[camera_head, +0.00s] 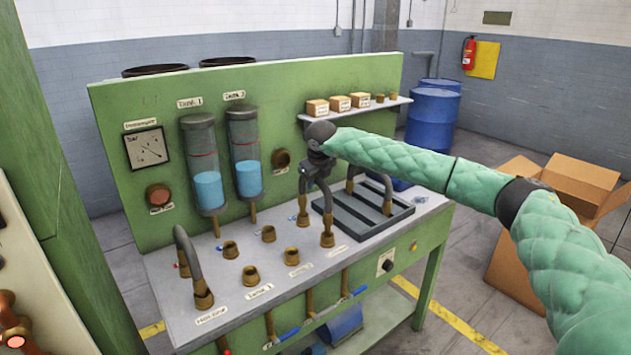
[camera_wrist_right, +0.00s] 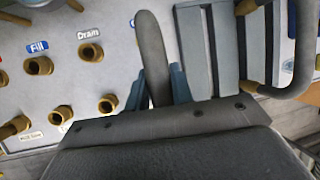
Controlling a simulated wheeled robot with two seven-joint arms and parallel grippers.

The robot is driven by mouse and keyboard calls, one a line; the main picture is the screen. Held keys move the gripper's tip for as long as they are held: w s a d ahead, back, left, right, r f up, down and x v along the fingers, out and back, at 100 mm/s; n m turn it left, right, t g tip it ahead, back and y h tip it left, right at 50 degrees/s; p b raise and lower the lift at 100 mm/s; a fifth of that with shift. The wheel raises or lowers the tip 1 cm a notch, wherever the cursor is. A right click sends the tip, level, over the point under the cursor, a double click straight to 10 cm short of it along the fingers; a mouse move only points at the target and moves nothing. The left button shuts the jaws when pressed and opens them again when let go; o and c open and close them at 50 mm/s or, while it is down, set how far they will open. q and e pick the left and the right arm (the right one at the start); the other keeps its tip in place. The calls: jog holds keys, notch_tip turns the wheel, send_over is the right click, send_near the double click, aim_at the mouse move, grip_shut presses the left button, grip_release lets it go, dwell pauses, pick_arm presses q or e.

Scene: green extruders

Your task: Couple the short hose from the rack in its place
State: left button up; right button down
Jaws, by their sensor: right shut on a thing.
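My right gripper (camera_head: 318,172) is shut on a short grey arched hose (camera_head: 328,205), which also shows between the fingers in the right wrist view (camera_wrist_right: 152,60). The hose's two brass ends point down at the right-hand pair of positions on the bench. They look on or just above the ports there; I cannot tell if they are seated. The dark grey rack (camera_head: 343,220) lies just right of the held hose, and another hose (camera_wrist_right: 300,50) arches over it. My left gripper is not in view.
Open brass ports (camera_head: 250,275) stand in two rows on the bench. Another arched hose (camera_head: 191,252) stands at the left end. The green panel (camera_head: 300,125) with tanks and a small shelf (camera_head: 360,107) rises behind. Blue drums and a cardboard box (camera_head: 520,235) are beyond the bench.

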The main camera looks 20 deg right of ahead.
jog(key=shift+f+b, duration=1.2)
jog(key=shift+f, duration=0.3)
dwell(0.3)
jog(key=c, duration=1.1)
grip_release()
jog(key=shift+c, duration=0.2)
